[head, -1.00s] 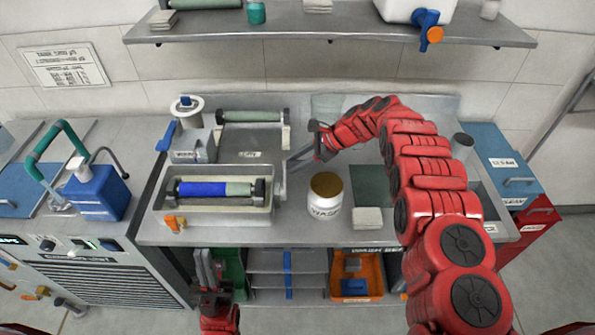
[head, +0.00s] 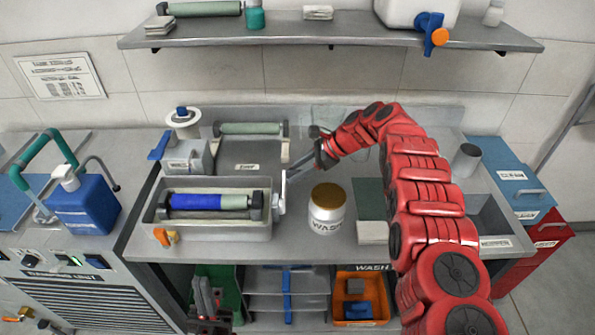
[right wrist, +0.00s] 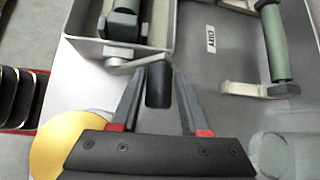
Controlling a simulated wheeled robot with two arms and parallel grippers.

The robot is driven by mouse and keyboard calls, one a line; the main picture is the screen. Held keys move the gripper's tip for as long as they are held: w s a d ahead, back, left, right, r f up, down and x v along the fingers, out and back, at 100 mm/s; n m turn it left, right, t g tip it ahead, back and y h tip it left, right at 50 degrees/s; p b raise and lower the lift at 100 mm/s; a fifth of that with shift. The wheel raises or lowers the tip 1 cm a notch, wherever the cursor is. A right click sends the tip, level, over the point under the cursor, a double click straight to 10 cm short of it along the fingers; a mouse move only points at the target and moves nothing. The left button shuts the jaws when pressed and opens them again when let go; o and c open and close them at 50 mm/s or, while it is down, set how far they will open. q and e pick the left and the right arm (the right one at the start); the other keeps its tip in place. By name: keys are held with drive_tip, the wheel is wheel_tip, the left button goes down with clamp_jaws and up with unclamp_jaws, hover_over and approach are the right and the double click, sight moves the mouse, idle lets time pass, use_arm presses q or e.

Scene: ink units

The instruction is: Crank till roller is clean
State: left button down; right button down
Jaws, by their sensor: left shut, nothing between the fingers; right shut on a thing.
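The roller (head: 208,202) lies in the grey wash tray (head: 215,237) on the left of the bench. Most of its visible side is deep blue, and its right end is pale grey-green. The crank arm (head: 282,192) sticks out at the tray's right end; it also shows in the right wrist view (right wrist: 125,66). My right gripper (head: 297,168) is beside it, shut on the black crank handle (right wrist: 158,85), which sits between the fingers in the right wrist view. My left gripper (head: 205,295) is shut and empty, low in front of the bench, partly cut off.
A second tray with a green roller (head: 250,129) is behind. A shelf (head: 330,36) runs above.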

drive_tip(key=c, duration=0.7)
unclamp_jaws()
drive_tip(key=shift+w, duration=0.15)
drive_tip(key=shift+o, duration=0.5)
drive_tip(key=shift+w+f, duration=0.1)
drive_tip(key=shift+d+r, duration=0.3)
drive_tip(key=v, duration=1.6)
drive_tip(key=shift+d+r, duration=0.15)
drive_tip(key=shift+d, duration=0.1)
